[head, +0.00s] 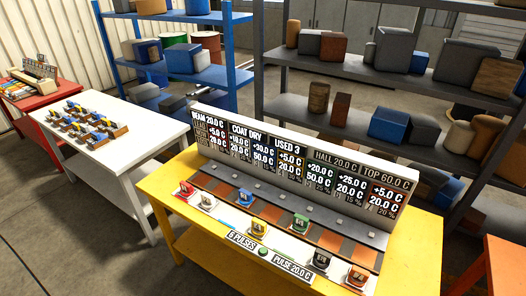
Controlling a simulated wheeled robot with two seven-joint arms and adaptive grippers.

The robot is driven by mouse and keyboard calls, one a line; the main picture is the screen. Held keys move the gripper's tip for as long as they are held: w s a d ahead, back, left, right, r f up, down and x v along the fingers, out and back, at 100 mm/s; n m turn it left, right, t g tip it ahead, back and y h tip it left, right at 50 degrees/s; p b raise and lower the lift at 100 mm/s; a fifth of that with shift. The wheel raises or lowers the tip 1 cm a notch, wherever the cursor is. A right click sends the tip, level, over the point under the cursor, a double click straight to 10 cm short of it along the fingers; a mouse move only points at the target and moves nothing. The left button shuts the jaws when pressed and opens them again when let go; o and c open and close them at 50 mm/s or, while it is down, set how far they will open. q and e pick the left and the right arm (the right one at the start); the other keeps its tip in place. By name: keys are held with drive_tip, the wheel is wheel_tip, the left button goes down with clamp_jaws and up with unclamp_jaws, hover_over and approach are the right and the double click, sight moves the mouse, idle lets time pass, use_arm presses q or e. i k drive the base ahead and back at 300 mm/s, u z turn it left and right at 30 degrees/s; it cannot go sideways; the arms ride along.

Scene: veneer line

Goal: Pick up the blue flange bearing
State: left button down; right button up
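I cannot pick out a blue flange bearing with certainty at this size. Several small coloured pieces stand in the yellow station (166,186): a red one (185,190), a white one (207,201), a yellow one (259,228), a green one (300,222) and an orange one (357,278). Another small piece (244,197) stands behind the front row, its colour unclear. Several small pieces with blue and yellow parts (100,123) sit on the white table (150,140) at the left. Neither of my grippers is in view.
A lettered board (300,160) rises along the back of the yellow station. A blue shelf (235,75) and a grey shelf (270,110) with boxes and cylinders stand behind. A red table (20,118) is far left, an orange one (505,262) at right. Floor shows at lower left.

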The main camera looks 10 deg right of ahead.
sight(245, 199)
drive_tip(key=u, duration=0.3)
drive_tip(key=k, duration=0.4)
drive_tip(key=u, duration=1)
drive_tip(key=k, duration=0.9)
drive_tip(key=u, duration=0.75)
drive_tip(key=i, duration=1.65)
drive_tip(key=z, duration=0.3)
drive_tip(key=i, duration=1.9)
drive_tip(key=z, duration=1.05)
drive_tip(key=i, duration=1.05)
drive_tip(key=z, duration=1.8)
drive_tip(key=i, duration=0.7)
drive_tip(key=z, duration=0.55)
